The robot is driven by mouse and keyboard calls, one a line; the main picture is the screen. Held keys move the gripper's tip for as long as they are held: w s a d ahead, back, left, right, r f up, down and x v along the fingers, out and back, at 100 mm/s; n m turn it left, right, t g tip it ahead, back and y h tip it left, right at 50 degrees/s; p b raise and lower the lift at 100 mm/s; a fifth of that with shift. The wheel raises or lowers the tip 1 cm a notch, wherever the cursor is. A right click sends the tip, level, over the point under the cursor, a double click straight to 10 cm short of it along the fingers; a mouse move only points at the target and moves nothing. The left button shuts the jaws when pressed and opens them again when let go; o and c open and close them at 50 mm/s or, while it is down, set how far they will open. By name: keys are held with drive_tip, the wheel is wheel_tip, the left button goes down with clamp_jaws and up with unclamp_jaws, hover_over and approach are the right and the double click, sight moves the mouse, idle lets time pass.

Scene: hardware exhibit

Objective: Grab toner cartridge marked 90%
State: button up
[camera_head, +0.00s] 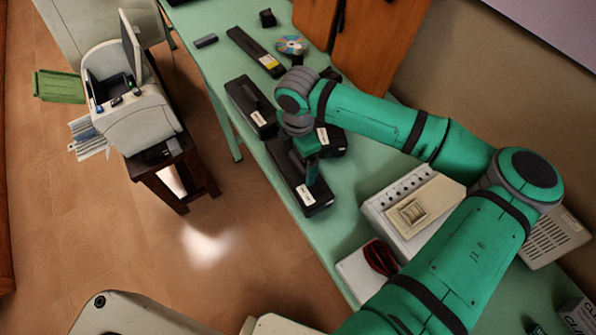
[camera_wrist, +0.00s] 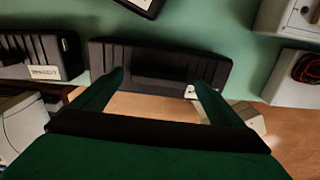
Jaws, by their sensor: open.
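Several black toner cartridges lie on the green table. The nearest cartridge (camera_head: 302,190) has a white label at its near end, too small to read. My gripper (camera_head: 309,168) is above it, hiding part of its top. In the wrist view, my open gripper (camera_wrist: 160,82) has its fingers spread over a black cartridge (camera_wrist: 160,58), with nothing clamped between them; contact cannot be told. Another cartridge (camera_head: 248,104) lies beyond, to the left. A third (camera_head: 333,140) is partly hidden behind my gripper. The wrist view shows a cartridge with a blurred white label (camera_wrist: 45,72) at left. No 90% marking is legible.
A long black cartridge (camera_head: 254,50) with a yellow-white label and a disc (camera_head: 292,45) lie farther back. A beige device (camera_head: 412,205) and a white box with a dark red cable (camera_head: 362,275) stand at right. A printer (camera_head: 135,115) is across the floor gap.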

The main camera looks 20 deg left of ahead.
drive_tip(key=c, duration=2.2)
drive_tip(key=shift+r, duration=0.15)
